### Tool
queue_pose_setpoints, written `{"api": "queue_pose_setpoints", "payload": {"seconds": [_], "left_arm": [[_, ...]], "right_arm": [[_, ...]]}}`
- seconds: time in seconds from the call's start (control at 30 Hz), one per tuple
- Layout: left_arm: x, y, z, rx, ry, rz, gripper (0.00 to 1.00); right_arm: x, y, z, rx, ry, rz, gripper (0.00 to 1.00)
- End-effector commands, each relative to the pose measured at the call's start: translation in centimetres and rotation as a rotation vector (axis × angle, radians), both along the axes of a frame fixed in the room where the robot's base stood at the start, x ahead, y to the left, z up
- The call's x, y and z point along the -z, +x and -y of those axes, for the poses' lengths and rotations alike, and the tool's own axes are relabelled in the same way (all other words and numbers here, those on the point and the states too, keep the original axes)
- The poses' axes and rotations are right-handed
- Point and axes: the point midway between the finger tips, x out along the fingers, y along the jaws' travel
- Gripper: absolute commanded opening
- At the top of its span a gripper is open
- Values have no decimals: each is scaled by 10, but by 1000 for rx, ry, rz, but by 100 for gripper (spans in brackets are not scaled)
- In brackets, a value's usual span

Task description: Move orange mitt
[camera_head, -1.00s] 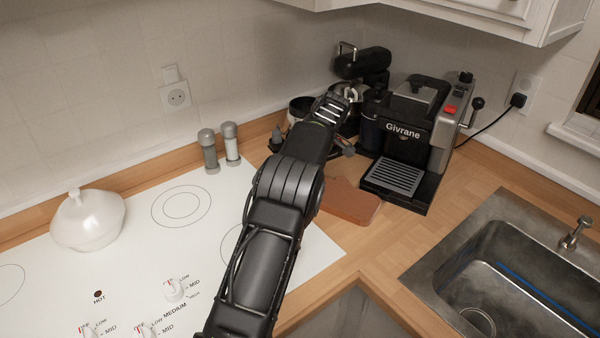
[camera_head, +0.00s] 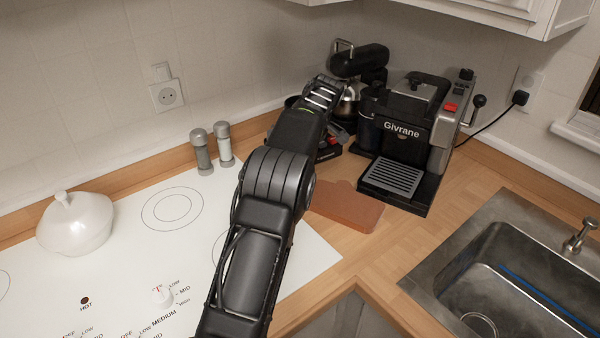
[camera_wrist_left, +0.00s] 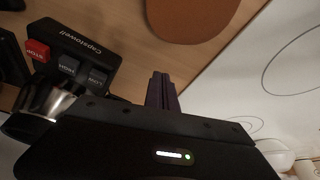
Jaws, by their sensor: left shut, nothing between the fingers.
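The orange mitt (camera_head: 345,205) looks like a flat brownish-orange piece lying on the wooden counter, between the white cooktop and the coffee machine. In the head view, my left arm hides the area to its left. In the left wrist view, part of the mitt (camera_wrist_left: 190,14) shows at the top edge. My left gripper (camera_wrist_left: 162,82) is shut and empty, its fingers together and apart from the mitt. In the head view, the hand is above the back of the counter and its fingertips cannot be made out. My right gripper is not in view.
A black coffee machine (camera_head: 408,140) stands right of the mitt. A black Capstowell appliance (camera_wrist_left: 75,55) with a red button is close to my left gripper. The cooktop (camera_head: 130,250) holds a white lidded pot (camera_head: 75,225) and two shakers (camera_head: 212,148). A sink (camera_head: 500,270) is at right.

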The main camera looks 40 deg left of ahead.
Motion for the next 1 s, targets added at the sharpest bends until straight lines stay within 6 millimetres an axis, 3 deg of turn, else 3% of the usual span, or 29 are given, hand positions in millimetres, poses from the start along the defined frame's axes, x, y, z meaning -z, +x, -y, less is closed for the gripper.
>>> {"api": "queue_pose_setpoints", "payload": {"seconds": [0.17,0.3,1.0], "left_arm": [[-37,0,12,0,2,4,0],[-58,-1,18,-1,1,1,0],[-61,-1,21,-1,1,1,0]], "right_arm": [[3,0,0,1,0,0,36],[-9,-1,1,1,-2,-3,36],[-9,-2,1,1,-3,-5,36]]}}
